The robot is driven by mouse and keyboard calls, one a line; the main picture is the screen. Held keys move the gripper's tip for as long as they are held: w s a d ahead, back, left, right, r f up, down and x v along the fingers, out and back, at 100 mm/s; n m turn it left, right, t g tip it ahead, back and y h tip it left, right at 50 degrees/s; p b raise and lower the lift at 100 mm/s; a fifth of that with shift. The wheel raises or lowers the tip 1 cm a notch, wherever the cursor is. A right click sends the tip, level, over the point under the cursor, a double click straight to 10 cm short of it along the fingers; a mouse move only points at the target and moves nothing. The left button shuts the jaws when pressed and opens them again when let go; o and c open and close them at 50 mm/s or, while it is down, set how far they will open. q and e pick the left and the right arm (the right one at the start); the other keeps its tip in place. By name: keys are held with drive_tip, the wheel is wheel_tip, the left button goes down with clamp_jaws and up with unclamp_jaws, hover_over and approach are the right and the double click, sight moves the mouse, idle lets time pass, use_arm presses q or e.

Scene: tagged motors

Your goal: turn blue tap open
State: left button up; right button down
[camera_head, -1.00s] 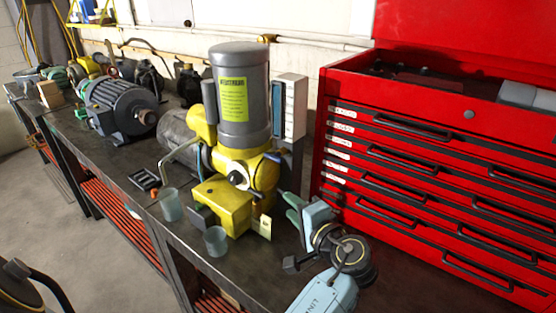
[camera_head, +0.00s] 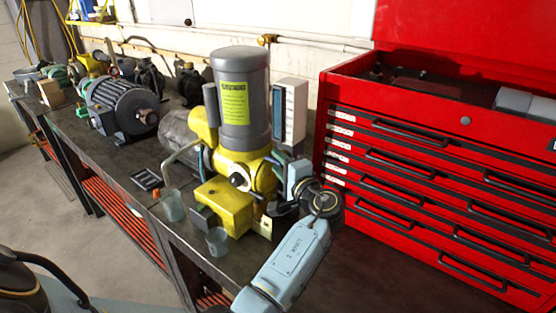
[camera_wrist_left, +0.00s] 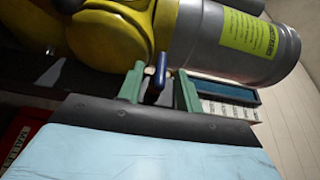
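The blue tap (camera_wrist_left: 160,66) is a small dark blue lever on the yellow housing in the left wrist view. My left gripper (camera_wrist_left: 160,88) is open, with its green fingers on either side of the lever and gaps visible between. In the head view my left gripper (camera_head: 287,163) is at the right side of the yellow pump body (camera_head: 228,204) and mostly hides the tap. I cannot tell whether a finger touches the lever. My right gripper is not in view.
A grey motor (camera_head: 241,100) with a yellow label stands on the pump. A grey-white box (camera_head: 290,110) stands close behind my gripper. A red tool chest (camera_head: 420,190) borders the right side. A large motor (camera_head: 122,108) sits farther left.

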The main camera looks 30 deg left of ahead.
use_arm(q)
drive_tip(key=shift+w+a, duration=0.2)
drive_tip(key=shift+a, duration=0.2)
clamp_jaws()
